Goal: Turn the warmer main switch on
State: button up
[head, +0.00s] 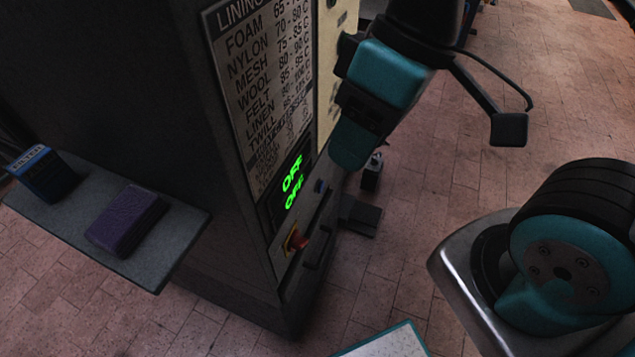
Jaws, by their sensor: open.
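The warmer (255,215) is a tall dark cabinet in the middle of the head view. My gripper (349,148), teal and black, is above and to the right of the switch, close in front of the panel. It is apart from the switch and holds nothing that I can see. Its fingertips are hard to make out from this angle.
A lining temperature chart (262,75) is above the display. At left, a grey shelf (180,240) holds a blue box (44,175) and a purple block (127,216). Brick floor (395,265) is open right of the cabinet.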

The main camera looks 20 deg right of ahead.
aim_at(296, 242)
jog(key=z, duration=2.65)
jog(key=k, duration=0.55)
jog(key=u, duration=0.75)
